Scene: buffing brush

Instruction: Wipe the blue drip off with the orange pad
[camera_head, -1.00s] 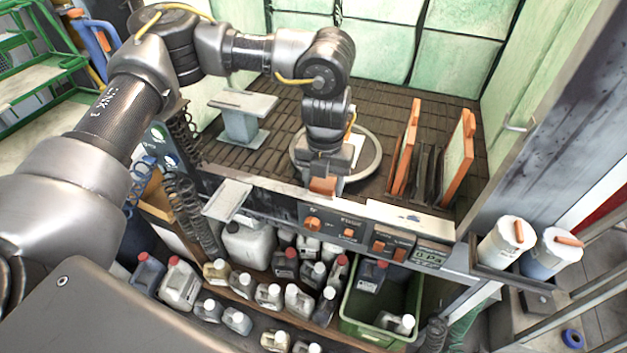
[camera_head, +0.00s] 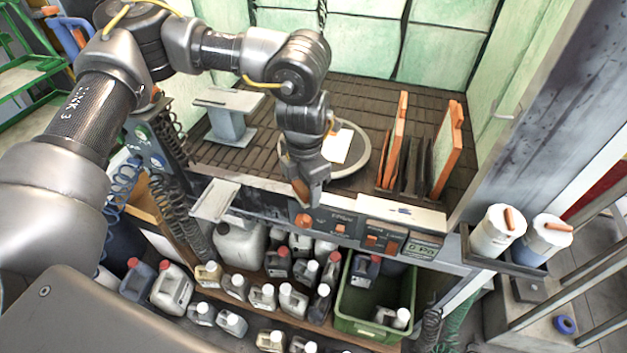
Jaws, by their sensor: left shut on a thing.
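My left gripper (camera_head: 313,187) hangs pointing down at the front edge of the booth, just above the control panel. It is shut on the orange pad (camera_head: 303,193), of which only a narrow orange part shows; the fingers hide the rest. A small blue drip (camera_head: 402,211) shows on the pale ledge (camera_head: 428,216) at the front right of the booth. The pad is apart from the drip, to its left. My right gripper is not in view.
A turntable (camera_head: 361,167) with a white sheet (camera_head: 338,146) stands behind the gripper. Orange-edged panels (camera_head: 449,150) stand upright in a rack to the right. Orange knobs (camera_head: 304,221) line the front. Two white canisters (camera_head: 495,232) stand at right. Bottles and a green crate (camera_head: 372,329) sit below.

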